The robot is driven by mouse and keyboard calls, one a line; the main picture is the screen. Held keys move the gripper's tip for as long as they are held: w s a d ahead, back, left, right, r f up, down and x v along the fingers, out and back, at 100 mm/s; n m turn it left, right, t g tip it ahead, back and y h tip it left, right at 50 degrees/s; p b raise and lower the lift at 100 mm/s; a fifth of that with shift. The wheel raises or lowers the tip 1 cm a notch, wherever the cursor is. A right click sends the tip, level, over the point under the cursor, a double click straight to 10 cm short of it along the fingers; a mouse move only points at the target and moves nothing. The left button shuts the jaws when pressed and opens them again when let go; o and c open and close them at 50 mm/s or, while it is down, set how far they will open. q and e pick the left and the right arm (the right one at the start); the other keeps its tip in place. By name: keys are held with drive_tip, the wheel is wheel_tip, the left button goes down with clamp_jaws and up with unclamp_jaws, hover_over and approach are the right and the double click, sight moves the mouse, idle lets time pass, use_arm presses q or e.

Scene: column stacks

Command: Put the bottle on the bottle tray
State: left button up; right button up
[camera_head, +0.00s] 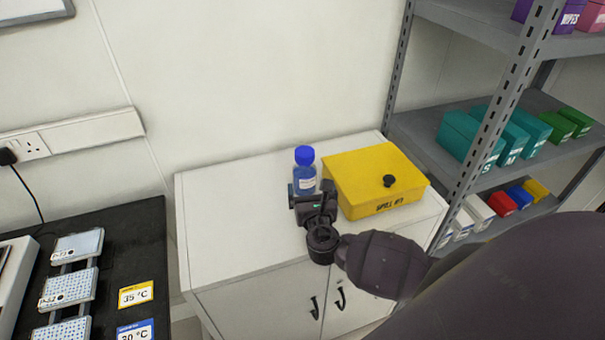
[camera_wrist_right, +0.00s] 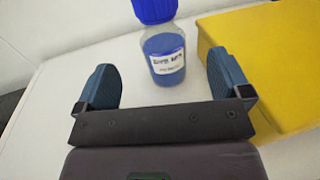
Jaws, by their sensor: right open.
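The bottle (camera_head: 305,172) is clear with blue liquid, a white label and a blue cap. It stands upright on the white cabinet top, just left of a yellow box. My right gripper (camera_head: 308,188) is in front of the bottle, its far end overlapping the bottle's lower part in the head view. In the right wrist view the bottle (camera_wrist_right: 162,48) stands ahead, between the lines of the two spread blue fingers of the right gripper (camera_wrist_right: 162,82). The gripper is open and empty. My left gripper is not in view. I cannot make out a bottle tray.
The yellow box (camera_head: 375,172) with a black knob sits close right of the bottle. A grey shelf rack (camera_head: 420,148) with coloured boxes stands at the right. A black bench (camera_head: 120,240) with plates and temperature cards is at the left. The cabinet top (camera_head: 225,215) is clear left of the gripper.

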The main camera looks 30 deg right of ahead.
sight(306, 169)
drive_tip(key=x, duration=0.9)
drive_tip(key=shift+r+p, duration=0.1)
drive_tip(key=shift+p, duration=0.2)
